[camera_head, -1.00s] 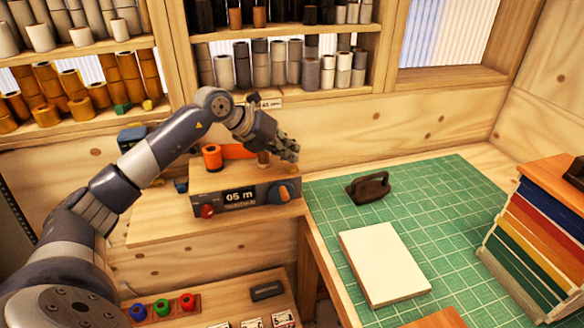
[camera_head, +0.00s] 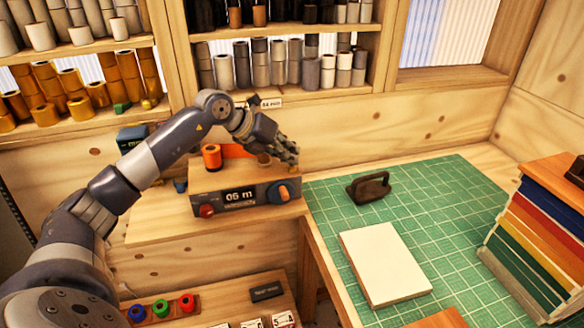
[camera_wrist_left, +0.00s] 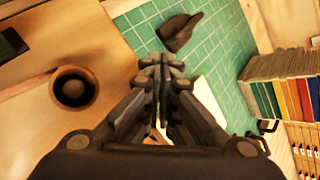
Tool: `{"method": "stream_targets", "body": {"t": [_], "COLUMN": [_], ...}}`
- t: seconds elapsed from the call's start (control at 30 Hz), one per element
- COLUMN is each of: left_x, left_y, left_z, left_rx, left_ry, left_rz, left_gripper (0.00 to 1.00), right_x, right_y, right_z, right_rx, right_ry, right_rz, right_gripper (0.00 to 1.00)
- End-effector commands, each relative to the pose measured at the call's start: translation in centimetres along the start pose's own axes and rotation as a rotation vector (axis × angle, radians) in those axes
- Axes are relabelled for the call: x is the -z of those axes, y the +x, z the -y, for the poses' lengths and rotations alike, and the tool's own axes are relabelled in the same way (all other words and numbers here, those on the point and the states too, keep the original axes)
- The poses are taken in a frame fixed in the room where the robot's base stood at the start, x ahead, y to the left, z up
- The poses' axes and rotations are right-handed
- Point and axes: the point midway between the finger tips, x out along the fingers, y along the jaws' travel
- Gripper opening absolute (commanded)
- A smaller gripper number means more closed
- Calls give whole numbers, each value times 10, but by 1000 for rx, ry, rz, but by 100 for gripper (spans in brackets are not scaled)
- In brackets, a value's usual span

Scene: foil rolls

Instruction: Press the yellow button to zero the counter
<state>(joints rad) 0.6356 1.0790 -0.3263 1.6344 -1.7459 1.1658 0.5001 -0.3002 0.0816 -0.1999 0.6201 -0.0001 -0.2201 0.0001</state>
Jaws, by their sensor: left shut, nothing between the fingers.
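My left gripper (camera_head: 292,160) is shut and empty, above the machine's right rear part. In the left wrist view its closed fingers (camera_wrist_left: 162,62) point toward the green mat. I cannot make out a yellow button for certain; a small orange-yellow patch shows low between the fingers in the wrist view, mostly hidden. My right gripper is not in view.
An orange roll (camera_head: 211,156) stands on the machine's left; a round brown post (camera_wrist_left: 73,90) shows beside my gripper in the wrist view. The green mat (camera_head: 440,190) at right holds a dark iron-like tool (camera_head: 369,187) and a white block (camera_head: 384,264). Shelves of rolls stand behind.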

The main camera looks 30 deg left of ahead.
Motion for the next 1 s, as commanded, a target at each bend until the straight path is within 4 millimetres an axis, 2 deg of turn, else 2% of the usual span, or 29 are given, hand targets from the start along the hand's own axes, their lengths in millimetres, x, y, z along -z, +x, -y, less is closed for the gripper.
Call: {"method": "stream_targets", "body": {"t": [1.0], "left_x": [6], "left_y": [7], "left_z": [-6], "left_rx": [-1], "left_ry": [0], "left_rz": [-2], "left_gripper": [0], "right_x": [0], "right_y": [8], "right_z": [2], "right_rx": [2], "right_ry": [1], "right_rz": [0], "right_gripper": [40]}}
